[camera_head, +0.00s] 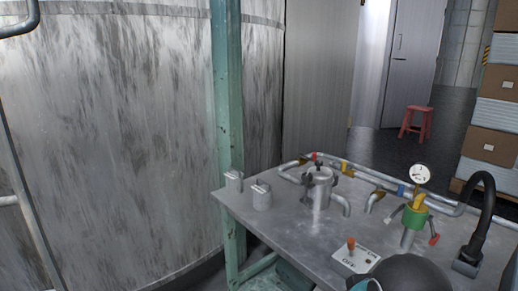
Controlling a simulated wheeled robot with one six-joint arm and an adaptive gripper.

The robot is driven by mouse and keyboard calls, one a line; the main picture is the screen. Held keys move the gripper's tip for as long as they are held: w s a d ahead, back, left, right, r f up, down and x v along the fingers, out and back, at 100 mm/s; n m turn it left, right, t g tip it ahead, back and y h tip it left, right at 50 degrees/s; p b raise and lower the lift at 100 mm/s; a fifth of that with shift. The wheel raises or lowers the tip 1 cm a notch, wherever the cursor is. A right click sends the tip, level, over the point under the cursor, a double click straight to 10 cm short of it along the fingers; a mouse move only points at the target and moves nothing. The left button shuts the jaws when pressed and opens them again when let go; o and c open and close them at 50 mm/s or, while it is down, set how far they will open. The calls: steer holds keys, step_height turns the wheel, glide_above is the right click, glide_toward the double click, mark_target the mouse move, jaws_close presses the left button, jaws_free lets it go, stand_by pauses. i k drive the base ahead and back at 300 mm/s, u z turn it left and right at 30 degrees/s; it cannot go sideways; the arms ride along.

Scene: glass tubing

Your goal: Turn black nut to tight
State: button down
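A grey metal canister (320,193) with pipes joined to it stands on the metal workbench (290,240). Small dark fittings sit around its top; one of them may be the black nut, but they are too small to tell, and so is how tight any of them is. A dark rounded part at the bottom edge right of centre looks like part of my arm. No gripper fingers can be made out.
On the bench are two small grey cylinders (262,196), a pressure gauge (420,174) above a green valve (414,217), an ON/OFF switch plate (354,257) and a black hose (481,215). A green post (228,100) and large tank (110,130) stand left. A red stool (416,121) stands behind.

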mark_target(306, 178)
steer(key=u, duration=0.55)
steer(key=k, duration=0.65)
steer(key=u, duration=0.8)
steer(key=i, duration=0.7)
steer(key=z, duration=0.65)
steer(key=i, duration=0.8)
steer(key=z, duration=0.9)
